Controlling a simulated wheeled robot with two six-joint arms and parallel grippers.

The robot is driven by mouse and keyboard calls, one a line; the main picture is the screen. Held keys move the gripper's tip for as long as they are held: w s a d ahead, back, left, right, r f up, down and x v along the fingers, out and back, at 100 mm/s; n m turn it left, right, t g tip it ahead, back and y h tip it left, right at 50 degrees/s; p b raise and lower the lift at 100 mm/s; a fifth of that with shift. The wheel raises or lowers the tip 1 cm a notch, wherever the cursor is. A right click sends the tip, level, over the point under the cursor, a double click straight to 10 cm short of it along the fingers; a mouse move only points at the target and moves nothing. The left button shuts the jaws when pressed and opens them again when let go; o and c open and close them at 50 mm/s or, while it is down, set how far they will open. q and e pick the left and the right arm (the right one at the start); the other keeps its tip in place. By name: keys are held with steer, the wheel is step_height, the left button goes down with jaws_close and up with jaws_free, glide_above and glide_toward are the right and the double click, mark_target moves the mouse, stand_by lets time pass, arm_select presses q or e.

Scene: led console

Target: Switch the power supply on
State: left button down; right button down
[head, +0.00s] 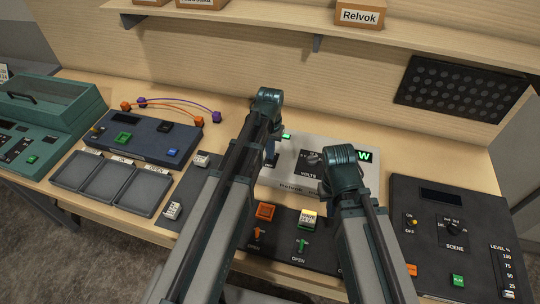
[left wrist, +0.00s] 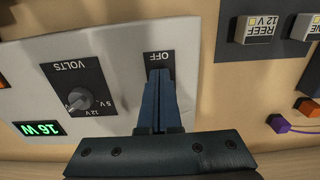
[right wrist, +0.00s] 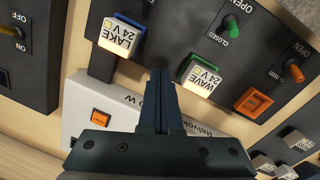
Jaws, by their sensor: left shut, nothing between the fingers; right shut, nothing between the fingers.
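The white power supply (head: 285,178) stands mid-table, partly hidden by my arms. In the left wrist view, its panel (left wrist: 30,65) shows a VOLTS knob (left wrist: 80,98), a lit green "16 W" display (left wrist: 40,128) and a black switch plate (left wrist: 157,62) marked OFF. My left gripper (head: 270,162) is shut and empty; its fingertips (left wrist: 158,75) lie over the plate beside OFF and hide the switch. Contact cannot be told. A small green patch (head: 286,136) glows on the supply. My right gripper (right wrist: 160,75) is shut and empty, over the supply's near edge by the dark console.
The dark console (head: 320,250) holds LAKE (right wrist: 120,35) and WAVE (right wrist: 200,78) 24V blocks and toggles. A scene panel (head: 440,195) stands at right. A blue-grey unit (head: 150,135), trays (head: 110,180) and coloured leads (head: 180,104) are at left. A shelf (head: 300,35) hangs above.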

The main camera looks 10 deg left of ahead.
arm_select(q)
steer(key=shift+r, duration=0.2)
arm_select(e)
steer(key=shift+r, duration=0.15)
